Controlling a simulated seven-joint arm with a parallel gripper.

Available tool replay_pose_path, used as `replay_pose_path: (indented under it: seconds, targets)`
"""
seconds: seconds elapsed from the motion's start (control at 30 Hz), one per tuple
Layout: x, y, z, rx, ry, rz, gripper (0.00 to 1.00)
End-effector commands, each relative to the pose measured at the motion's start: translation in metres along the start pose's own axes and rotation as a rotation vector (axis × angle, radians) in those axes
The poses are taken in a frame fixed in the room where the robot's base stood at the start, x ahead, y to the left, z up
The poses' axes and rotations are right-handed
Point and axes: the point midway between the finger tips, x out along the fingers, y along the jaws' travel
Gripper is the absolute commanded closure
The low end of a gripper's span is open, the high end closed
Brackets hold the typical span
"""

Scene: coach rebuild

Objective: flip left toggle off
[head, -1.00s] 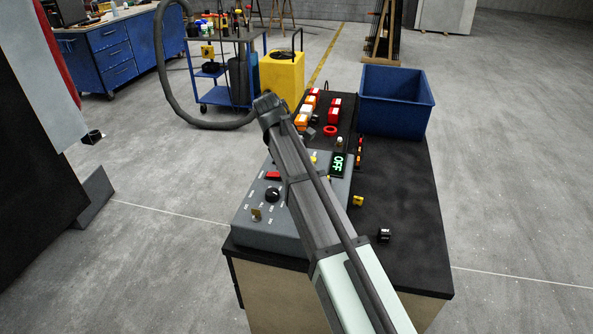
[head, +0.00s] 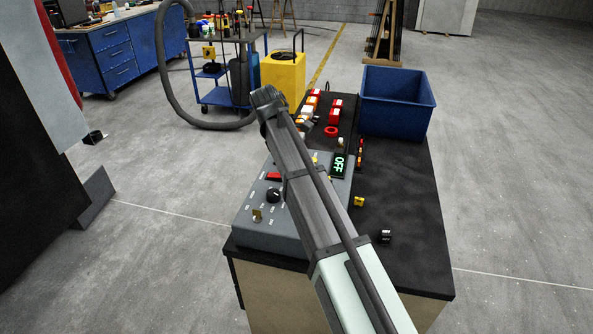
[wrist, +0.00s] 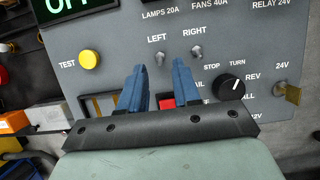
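The left toggle (wrist: 160,58) is a small metal lever under the label LEFT on the grey panel (wrist: 115,45) in the wrist view. The right toggle (wrist: 197,51) stands to its right under RIGHT. My gripper (wrist: 159,70) has two blue fingers, apart and with nothing between them that I can see. In the picture the left toggle appears just beyond the gap between the fingertips; I cannot tell if they touch it. In the head view my arm hides both toggles and the gripper. The green display (head: 339,164) reads OFF.
A yellow TEST button (wrist: 89,60), a rotary knob (wrist: 231,87), a red rocker (wrist: 167,103) and a key (wrist: 288,93) surround the toggles. A blue bin (head: 397,101) stands at the bench's far end. The black bench top (head: 405,200) is mostly clear on the right.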

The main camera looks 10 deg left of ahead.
Motion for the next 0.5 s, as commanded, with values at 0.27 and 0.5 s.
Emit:
replay_pose_path:
  seconds: [0.27,0.5]
  targets:
    - [-0.025,0.002,-0.049,-0.002,0.001,0.003,0.68]
    - [-0.039,0.002,-0.088,-0.002,0.004,0.008,0.68]
